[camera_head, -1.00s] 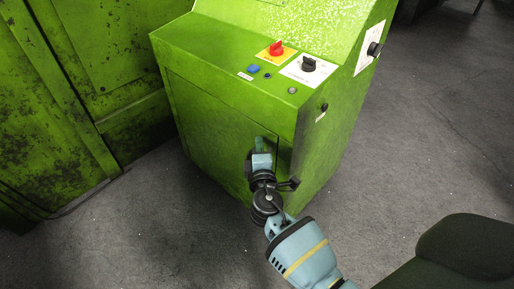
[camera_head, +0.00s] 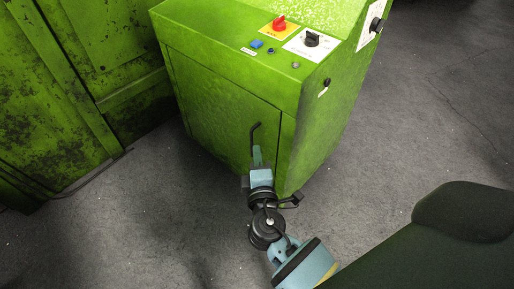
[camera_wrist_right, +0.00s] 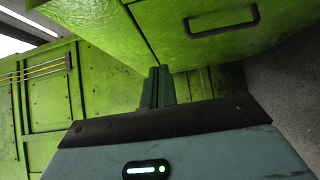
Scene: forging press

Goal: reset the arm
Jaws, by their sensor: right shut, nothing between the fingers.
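My right gripper (camera_head: 257,156) shows in front of the green control cabinet (camera_head: 218,112), near the cabinet's black door handle (camera_head: 254,138). Its fingers are together with nothing between them. In the right wrist view the closed fingers (camera_wrist_right: 157,87) point toward the green cabinet, and the black handle (camera_wrist_right: 222,22) shows to the upper right, apart from them. My left gripper is in neither view.
The cabinet top carries a red knob (camera_head: 279,22), a black knob (camera_head: 312,39) and a blue button (camera_head: 257,44). A large green machine wall (camera_head: 75,90) stands at the left. A dark chair (camera_head: 440,245) is at the lower right. Grey floor (camera_head: 150,220) is open between them.

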